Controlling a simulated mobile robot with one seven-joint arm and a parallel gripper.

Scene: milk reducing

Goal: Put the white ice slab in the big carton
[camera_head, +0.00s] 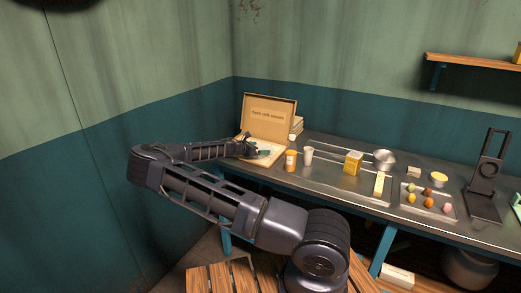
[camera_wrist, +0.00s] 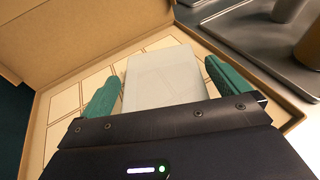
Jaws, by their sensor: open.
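The big carton (camera_head: 268,115) stands open at the left end of the metal table, its lid raised at the back with printing on it. In the wrist view the carton (camera_wrist: 150,17) shows cardboard walls and pale rectangular pieces laid out on its floor. The white ice slab (camera_wrist: 163,78) lies flat within the carton's outline, over those pieces; whether it rests fully on them I cannot tell. My gripper (camera_wrist: 163,70) is open, with one green finger on each side of the slab and a gap visible at both sides. In the head view my gripper (camera_head: 262,152) is low over the carton.
An orange bottle (camera_head: 291,161) and a white cup (camera_head: 308,156) stand just right of the carton. Farther right are a yellow box (camera_head: 353,163), a metal pot (camera_head: 384,159), a tray of coloured pieces (camera_head: 440,212) and a black stand (camera_head: 487,175). Walls close off the left and back.

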